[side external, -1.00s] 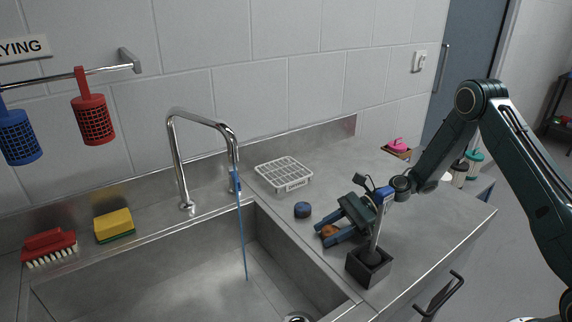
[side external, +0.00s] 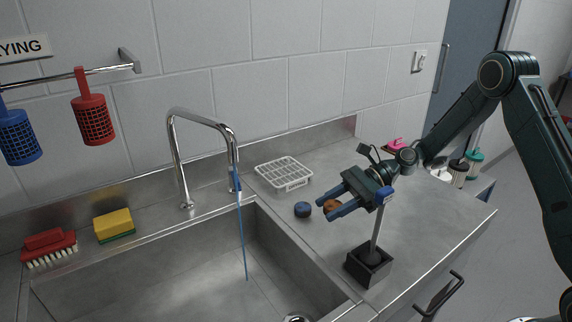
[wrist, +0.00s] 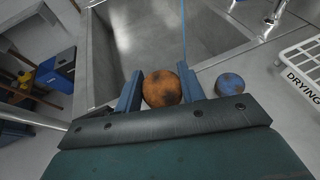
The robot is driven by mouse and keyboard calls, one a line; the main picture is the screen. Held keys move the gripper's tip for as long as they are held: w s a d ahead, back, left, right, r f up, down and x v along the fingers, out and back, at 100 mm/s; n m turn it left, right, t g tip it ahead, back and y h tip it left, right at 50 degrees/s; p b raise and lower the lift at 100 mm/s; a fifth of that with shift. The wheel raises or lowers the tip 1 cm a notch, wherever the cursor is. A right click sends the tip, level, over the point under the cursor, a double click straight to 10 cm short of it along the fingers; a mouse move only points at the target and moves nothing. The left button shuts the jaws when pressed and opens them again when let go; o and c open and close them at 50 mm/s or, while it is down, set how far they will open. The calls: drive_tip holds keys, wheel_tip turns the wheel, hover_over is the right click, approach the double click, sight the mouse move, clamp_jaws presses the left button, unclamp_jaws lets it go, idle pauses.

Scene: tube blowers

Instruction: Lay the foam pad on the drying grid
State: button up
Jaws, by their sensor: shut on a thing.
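My gripper (side external: 334,208) is shut on a round orange pad with dark blotches (side external: 331,205) and holds it above the counter. In the wrist view the orange pad (wrist: 162,88) sits between the two blue fingers (wrist: 158,78). A similar blue round pad with dark blotches (side external: 303,210) lies on the counter, just left of the gripper; it also shows in the wrist view (wrist: 230,84). The white drying grid (side external: 284,170) stands behind on the counter near the wall. Its top looks empty, and its front label reads "DRYING" in the wrist view (wrist: 303,74).
A dark block with an upright blue-topped post (side external: 369,267) stands in front of the gripper. The sink (side external: 200,270), with a faucet (side external: 183,160) and blue water stream, lies left. A yellow sponge (side external: 114,224) and red brush (side external: 49,247) lie beyond it. Counter between pads and grid is clear.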

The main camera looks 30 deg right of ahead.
wheel_tip(320, 180, up, 12)
drive_tip(key=shift+r, duration=0.15)
idle(0.3)
idle(0.4)
drive_tip(key=m+t+h, duration=0.6)
drive_tip(key=m+t, duration=0.2)
drive_tip(key=m, duration=0.1)
hover_over(288, 174)
wheel_tip(288, 174, down, 13)
drive_tip(key=shift+r, duration=0.1)
drive_tip(key=shift+f, duration=2.15)
drive_tip(key=shift+f, duration=0.1)
